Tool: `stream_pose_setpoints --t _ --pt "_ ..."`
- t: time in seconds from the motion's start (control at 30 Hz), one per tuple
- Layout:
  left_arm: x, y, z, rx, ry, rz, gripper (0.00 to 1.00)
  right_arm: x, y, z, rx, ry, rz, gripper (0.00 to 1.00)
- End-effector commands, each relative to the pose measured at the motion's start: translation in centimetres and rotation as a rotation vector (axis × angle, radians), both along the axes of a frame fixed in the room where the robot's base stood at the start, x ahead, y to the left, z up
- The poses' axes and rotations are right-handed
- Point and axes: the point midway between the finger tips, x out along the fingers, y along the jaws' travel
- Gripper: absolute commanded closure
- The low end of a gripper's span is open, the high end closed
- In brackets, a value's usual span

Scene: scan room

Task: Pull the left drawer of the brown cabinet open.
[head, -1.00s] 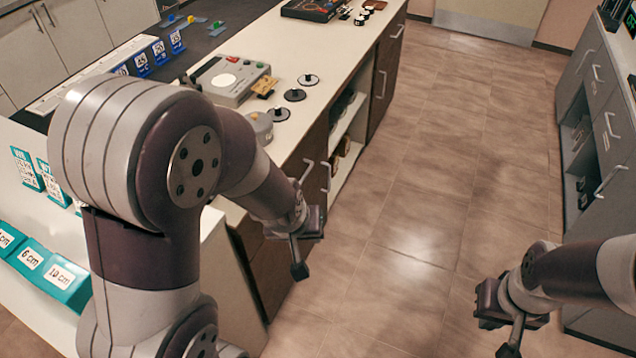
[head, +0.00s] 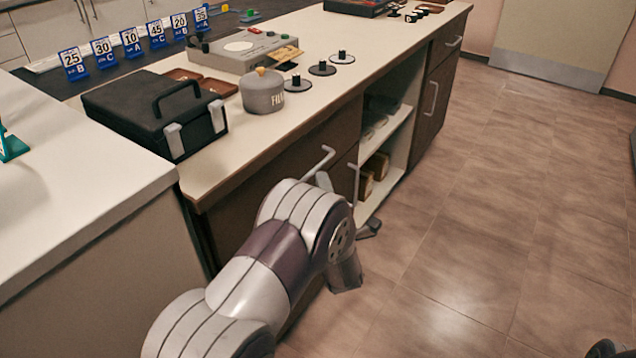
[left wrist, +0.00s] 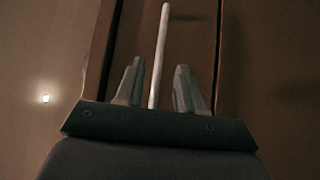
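The brown cabinet (head: 232,232) stands under a pale counter. Its left drawer (head: 280,160) looks shut, with a silver bar handle (head: 320,160). An upright handle (head: 354,184) is on the door below. My left gripper is at the cabinet front, largely hidden behind my own arm in the head view. In the left wrist view my left gripper (left wrist: 158,88) is open. A pale bar (left wrist: 160,55) runs between its fingers, with space on both sides. I cannot tell from that view which handle it is. A dark tip at the bottom right of the head view may be my right gripper.
On the counter are a black case (head: 155,112), a grey lidded pot (head: 263,92), a grey device (head: 240,50) and small black discs (head: 322,68). An open shelf (head: 385,135) is right of the drawer. The tiled floor (head: 470,220) at right is clear.

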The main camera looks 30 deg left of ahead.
Motion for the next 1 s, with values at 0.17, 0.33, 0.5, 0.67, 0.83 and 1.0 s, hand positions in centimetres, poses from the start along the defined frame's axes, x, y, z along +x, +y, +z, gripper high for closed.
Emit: stream_pose_setpoints --t 0.17,0.33,0.5,0.67,0.83,1.0 --pt "2.5 2.1 0.2 -0.001 -0.001 0.001 0.62 0.0 0.0 -1.1 0.0 0.0 0.0 1.0" --pt "3.4 2.8 0.5 -0.001 0.001 -0.003 0.62 0.0 0.0 -1.2 0.0 0.0 0.0 1.0" --pt "3.4 2.8 0.6 0.0 0.002 -0.003 0.62 0.0 0.0 -1.1 0.0 0.0 0.0 1.0" --pt "3.4 2.8 0.6 0.0 0.002 -0.003 0.98 0.0 0.0 -1.1 0.0 0.0 0.0 1.0" --pt "3.4 2.8 0.6 0.0 0.002 -0.003 1.0 0.0 0.0 -1.1 0.0 0.0 0.0 1.0" --pt "3.8 2.3 0.5 0.0 0.002 -0.003 1.0 0.0 0.0 -1.4 0.0 0.0 0.0 1.0"
